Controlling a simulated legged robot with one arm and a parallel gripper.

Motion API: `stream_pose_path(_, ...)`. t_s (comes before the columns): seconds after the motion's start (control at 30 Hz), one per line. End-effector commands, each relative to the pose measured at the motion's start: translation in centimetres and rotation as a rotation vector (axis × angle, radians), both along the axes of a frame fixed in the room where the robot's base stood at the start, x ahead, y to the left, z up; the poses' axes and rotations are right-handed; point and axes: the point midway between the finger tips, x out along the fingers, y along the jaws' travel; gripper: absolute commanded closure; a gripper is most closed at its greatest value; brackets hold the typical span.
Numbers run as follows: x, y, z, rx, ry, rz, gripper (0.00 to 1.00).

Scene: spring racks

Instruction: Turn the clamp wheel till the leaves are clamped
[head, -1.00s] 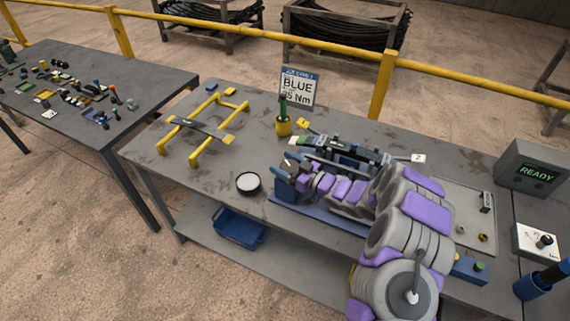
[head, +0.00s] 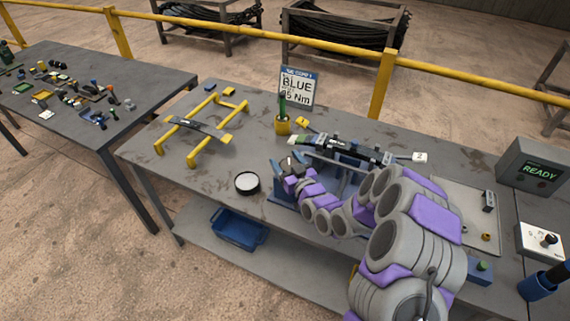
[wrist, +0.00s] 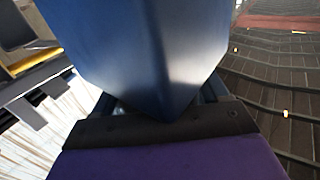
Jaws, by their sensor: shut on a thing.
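The clamp fixture (head: 341,150) stands on the middle bench, carrying a long dark stack of leaves (head: 336,149). My gripper (head: 289,164) is at the fixture's left end, its jaws shut there. The clamp wheel is not clearly visible; my gripper and arm cover that end in the head view. In the wrist view a large smooth blue part (wrist: 150,50) fills the middle, very close, tapering down to a dark edge. Whether the leaves are pressed tight cannot be told.
A yellow frame (head: 207,117), a round white-topped pot (head: 247,183) and a yellow cup (head: 282,126) stand on the bench. A sign (head: 297,88) reads BLUE. A box (head: 533,167) reads READY. A blue bin (head: 239,229) sits below. A yellow rail (head: 450,73) runs behind.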

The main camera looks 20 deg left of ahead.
Motion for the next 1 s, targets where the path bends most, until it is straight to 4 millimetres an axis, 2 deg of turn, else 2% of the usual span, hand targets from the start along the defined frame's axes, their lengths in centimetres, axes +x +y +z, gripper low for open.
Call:
stream_pose_path(0.5, 0.29, -0.26, 0.34, 0.002, -0.004, -0.382, 0.57)
stream_pose_path(1.0, 0.55, -0.57, 0.29, 0.005, -0.004, -0.486, 0.57)
